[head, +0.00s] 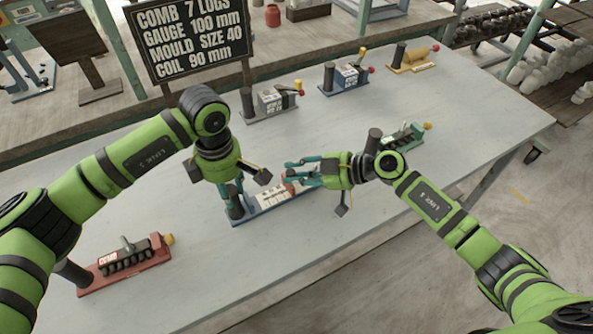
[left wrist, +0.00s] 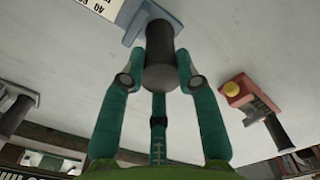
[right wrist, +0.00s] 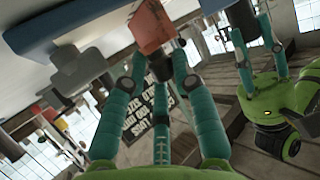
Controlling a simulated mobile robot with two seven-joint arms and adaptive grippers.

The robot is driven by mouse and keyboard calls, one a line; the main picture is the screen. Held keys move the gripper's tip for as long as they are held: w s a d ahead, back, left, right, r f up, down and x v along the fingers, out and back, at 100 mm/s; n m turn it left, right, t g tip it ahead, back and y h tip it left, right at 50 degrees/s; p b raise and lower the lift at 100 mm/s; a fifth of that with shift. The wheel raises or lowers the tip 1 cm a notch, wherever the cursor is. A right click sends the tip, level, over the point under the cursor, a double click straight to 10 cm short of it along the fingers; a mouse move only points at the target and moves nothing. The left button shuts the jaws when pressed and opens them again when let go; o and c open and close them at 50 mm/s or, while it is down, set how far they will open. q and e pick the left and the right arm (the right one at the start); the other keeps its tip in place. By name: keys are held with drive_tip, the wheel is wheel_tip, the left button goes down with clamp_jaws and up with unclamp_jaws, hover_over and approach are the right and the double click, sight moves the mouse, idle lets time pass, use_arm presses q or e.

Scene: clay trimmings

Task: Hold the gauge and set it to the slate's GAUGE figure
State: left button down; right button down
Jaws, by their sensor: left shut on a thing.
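The slate (head: 190,42) at the back left reads "GAUGE 100 mm" among other lines. The gauge (head: 262,207) is a blue base with a white marked scale, a dark upright post at its left end and an orange-red block near its right end. My left gripper (head: 236,196) is shut on the dark post (left wrist: 160,62); the blue base (left wrist: 140,22) shows beyond it. My right gripper (head: 290,171) is at the orange-red block (right wrist: 152,27), its fingertips apart on either side just short of it. Contact there is unclear. The slider's reading is too small to tell.
A red device (head: 125,265) with a dark coil stands at front left. A grey one (head: 270,103), a blue one (head: 345,78) and a yellow one (head: 412,60) line the back. A green one (head: 402,140) stands behind my right gripper. The table's front right is clear.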

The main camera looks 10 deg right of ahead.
drive_tip(key=shift+w+r, duration=0.1)
drive_tip(key=shift+r, duration=0.15)
drive_tip(key=c, duration=1.1)
unclamp_jaws()
drive_tip(key=shift+d, duration=0.1)
drive_tip(key=shift+d, duration=0.3)
drive_tip(key=v, duration=1.1)
drive_tip(key=shift+s+d, duration=0.15)
drive_tip(key=shift+s, duration=0.1)
